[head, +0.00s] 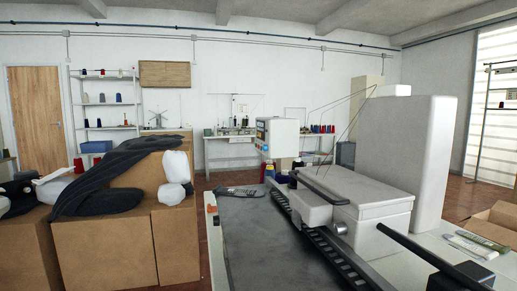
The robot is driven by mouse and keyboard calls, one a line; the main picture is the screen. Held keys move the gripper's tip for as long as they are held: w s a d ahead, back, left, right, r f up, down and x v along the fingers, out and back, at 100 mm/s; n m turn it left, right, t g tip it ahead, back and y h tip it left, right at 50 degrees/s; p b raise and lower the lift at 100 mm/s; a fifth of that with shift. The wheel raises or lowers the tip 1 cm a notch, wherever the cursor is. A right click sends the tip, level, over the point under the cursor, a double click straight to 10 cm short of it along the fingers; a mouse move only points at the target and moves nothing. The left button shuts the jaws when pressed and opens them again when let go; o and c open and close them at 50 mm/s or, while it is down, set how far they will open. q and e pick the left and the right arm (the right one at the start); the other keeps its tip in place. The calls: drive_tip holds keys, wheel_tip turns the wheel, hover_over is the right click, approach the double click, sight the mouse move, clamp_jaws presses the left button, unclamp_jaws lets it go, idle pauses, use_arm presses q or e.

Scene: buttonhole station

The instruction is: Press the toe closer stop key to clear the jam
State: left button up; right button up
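A large white machine (358,190) stands on a table at the right. I cannot tell whether it is the toe closer. A pale control box (284,138) with a small panel (262,134) on its left face stands behind it. The panel is seen at a steep angle and its keys are too small to tell apart, so I cannot make out a stop key. A small orange-red part (211,208) sits at the left edge of the table.
The dark table top (255,250) is mostly clear, with a black toothed rail (318,238) along the machine. An open carton (495,222) is at the right. Bare floor shows behind the boxes.

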clamp_jaws()
idle(0.3)
drive_tip(key=shift+d, duration=0.1)
idle(1.5)
